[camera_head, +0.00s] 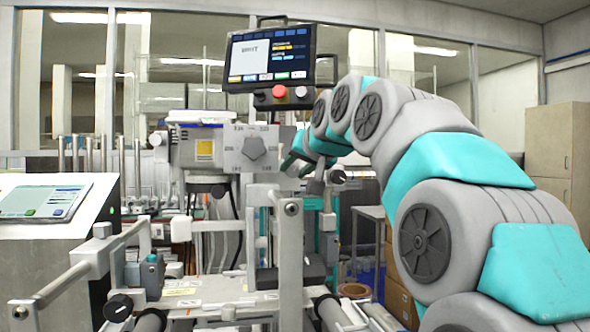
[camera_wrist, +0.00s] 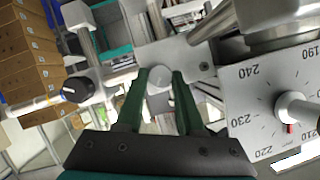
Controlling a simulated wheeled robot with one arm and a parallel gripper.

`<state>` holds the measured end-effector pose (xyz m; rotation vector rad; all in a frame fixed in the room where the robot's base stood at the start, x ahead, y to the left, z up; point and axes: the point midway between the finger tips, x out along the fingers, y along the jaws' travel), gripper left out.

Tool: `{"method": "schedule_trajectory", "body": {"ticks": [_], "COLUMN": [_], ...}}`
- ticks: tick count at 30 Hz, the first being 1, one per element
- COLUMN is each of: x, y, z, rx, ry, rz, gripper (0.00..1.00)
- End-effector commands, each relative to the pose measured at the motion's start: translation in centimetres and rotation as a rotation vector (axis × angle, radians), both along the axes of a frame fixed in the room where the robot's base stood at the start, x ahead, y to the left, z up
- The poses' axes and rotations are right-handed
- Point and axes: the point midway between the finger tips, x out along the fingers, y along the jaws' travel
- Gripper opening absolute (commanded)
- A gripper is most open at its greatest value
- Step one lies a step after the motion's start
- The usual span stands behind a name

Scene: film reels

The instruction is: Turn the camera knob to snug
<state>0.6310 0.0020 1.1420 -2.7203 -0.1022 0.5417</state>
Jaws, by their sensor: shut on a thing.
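In the wrist view, a small round grey knob (camera_wrist: 159,79) sits on a light metal bracket (camera_wrist: 196,62). I take it for the camera knob. My gripper (camera_wrist: 162,84) has its two green fingers on either side of it and is shut on it. The fingers hide part of its sides, and I see no mark that tells how far it is turned. In the head view, my gripper's dark green fingers (camera_head: 293,158) are beside the grey dial box, and I cannot make out the held knob.
A numbered dial box (camera_head: 248,165) with its own grey knob stands close to my fingers. A black-capped knob (camera_wrist: 78,88) is on the bracket's other end. A monitor (camera_head: 268,60) with a red button hangs above. Cardboard boxes (camera_wrist: 28,60) stand behind.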

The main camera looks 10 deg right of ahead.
Motion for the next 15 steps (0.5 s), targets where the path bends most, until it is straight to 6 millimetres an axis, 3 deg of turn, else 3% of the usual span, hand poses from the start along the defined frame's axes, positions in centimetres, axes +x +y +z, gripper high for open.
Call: {"method": "schedule_trajectory", "body": {"ticks": [15], "x": [0.02], "y": [-0.09], "z": [-0.02], "rx": [0.059], "ry": [-0.001], "rz": [-0.001], "gripper": [0.00]}}
